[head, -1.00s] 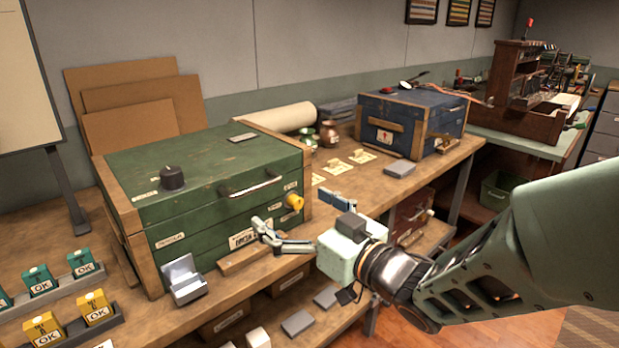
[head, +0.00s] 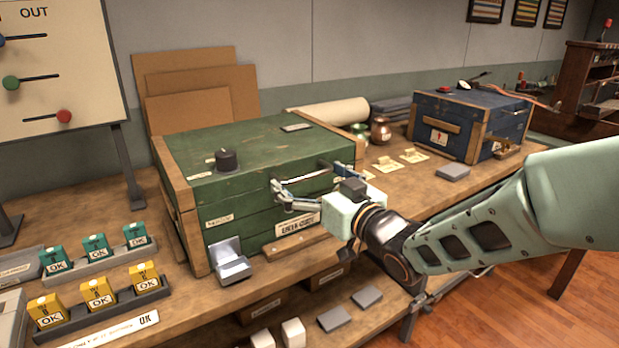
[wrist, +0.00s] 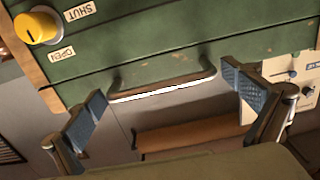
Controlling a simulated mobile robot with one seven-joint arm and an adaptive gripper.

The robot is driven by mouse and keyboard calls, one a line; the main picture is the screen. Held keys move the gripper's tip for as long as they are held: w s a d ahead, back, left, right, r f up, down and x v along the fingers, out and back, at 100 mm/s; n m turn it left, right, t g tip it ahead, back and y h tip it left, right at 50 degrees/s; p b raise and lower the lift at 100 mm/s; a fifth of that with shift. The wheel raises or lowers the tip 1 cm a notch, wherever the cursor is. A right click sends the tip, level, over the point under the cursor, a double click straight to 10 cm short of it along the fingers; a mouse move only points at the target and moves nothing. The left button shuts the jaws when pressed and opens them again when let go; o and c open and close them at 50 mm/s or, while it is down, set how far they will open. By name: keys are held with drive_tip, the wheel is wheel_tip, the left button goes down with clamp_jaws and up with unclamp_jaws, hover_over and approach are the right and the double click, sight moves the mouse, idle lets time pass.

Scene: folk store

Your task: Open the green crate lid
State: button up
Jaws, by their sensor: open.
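The green crate (head: 250,160) with wooden corners stands on the bench in the head view, its lid (head: 265,143) down. A bar handle on the lid's front shows in the wrist view (wrist: 165,92). My gripper (head: 312,188) is at the crate's front in the head view. In the wrist view my gripper (wrist: 168,105) is open, with one finger toward each end of the handle and gaps between. A yellow knob (wrist: 36,27) sits beside SHUT and OPEN labels; the gripper hides it in the head view. I cannot tell its setting.
A dark knob (head: 226,160) stands on the lid. A grey metal stand (head: 230,262) is at the crate's front left corner. Racks of teal and yellow boxes (head: 98,292) lie left. A blue crate (head: 455,125) stands right. Cardboard sheets (head: 190,100) lean behind.

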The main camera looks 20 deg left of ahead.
drive_tip(key=c, duration=1.4)
